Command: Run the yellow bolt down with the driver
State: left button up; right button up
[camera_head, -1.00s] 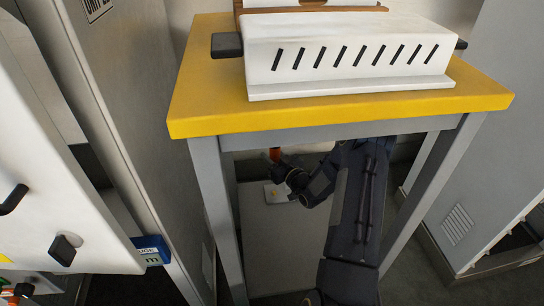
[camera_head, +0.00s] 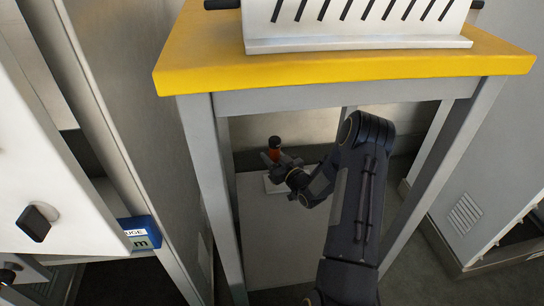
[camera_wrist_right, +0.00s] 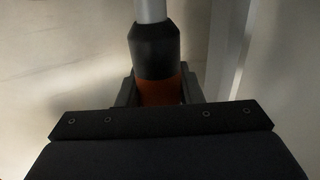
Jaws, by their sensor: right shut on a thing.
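My right gripper (camera_head: 272,167) reaches under the yellow-topped table and is shut on the driver (camera_head: 275,154), which has an orange and black handle. In the right wrist view, the driver's orange handle (camera_wrist_right: 157,92) sits between the jaws, with a black collar and a pale grey shaft above it. The driver looks roughly upright over a small white plate (camera_head: 270,187) on a pale low surface. I cannot make out the yellow bolt now; the gripper and driver cover part of the plate. The driver's tip is not clearly visible.
The table (camera_head: 340,82) has grey legs on both sides of my right arm, and its top hangs above the arm. A white slotted housing (camera_head: 355,28) stands on it. A grey cabinet and a blue box (camera_head: 141,234) are at the left. The pale low surface (camera_head: 280,235) is mostly clear.

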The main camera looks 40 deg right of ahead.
aim_at(272, 149)
jog(key=shift+b, duration=0.5)
dwell(0.8)
jog(key=shift+f, duration=1.05)
dwell(2.7)
jog(key=shift+r, duration=0.15)
jog(key=shift+r+p, duration=1.35)
jog(key=shift+r, duration=1.15)
